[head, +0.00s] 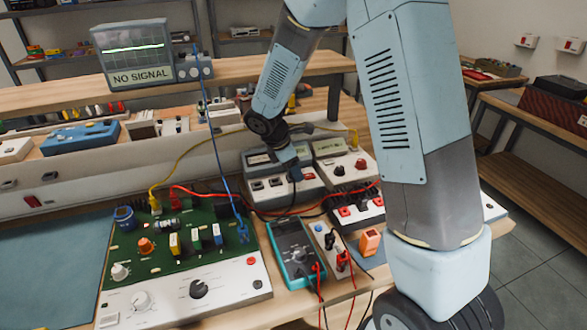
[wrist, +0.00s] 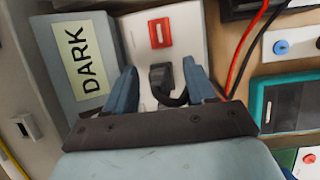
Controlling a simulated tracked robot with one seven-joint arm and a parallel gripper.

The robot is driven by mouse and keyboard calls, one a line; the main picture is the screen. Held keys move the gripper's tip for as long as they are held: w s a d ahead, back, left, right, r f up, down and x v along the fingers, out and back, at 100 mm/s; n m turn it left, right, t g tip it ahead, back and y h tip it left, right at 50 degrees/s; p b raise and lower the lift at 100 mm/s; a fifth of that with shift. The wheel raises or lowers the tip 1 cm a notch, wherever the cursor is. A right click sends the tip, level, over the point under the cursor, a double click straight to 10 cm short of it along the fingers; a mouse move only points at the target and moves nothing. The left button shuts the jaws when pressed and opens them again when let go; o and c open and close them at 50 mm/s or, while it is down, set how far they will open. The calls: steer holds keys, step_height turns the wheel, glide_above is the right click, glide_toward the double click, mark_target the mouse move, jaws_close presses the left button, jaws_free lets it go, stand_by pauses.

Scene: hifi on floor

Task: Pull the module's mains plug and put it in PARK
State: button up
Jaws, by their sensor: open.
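The module (wrist: 190,25) is a pale box with a grey side display (wrist: 82,62) reading DARK and a red rocker switch (wrist: 159,32). Its black mains plug (wrist: 160,77) sits on the pale face below the switch, and a black cord curves from it toward the right finger. My gripper (wrist: 159,67) is open, with one blue finger on each side of the plug; gaps show on both sides. In the head view my gripper (head: 290,160) is low over the module (head: 275,196), and my arm partly covers that area. No PARK label is legible in either view.
A green circuit board (head: 185,262) lies left, a teal multimeter (head: 295,255) in front. Red and black leads cross the bench close to the module. A white strip with jacks (head: 333,240) stands beside the meter. A monitor (head: 135,52) reads NO SIGNAL.

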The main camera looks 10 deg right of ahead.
steer(key=d+v, duration=0.1)
steer(key=v, duration=1.7)
steer(key=shift+w+d+r, duration=0.2)
steer(key=shift+d+r, duration=0.1)
steer(key=shift+r, duration=0.2)
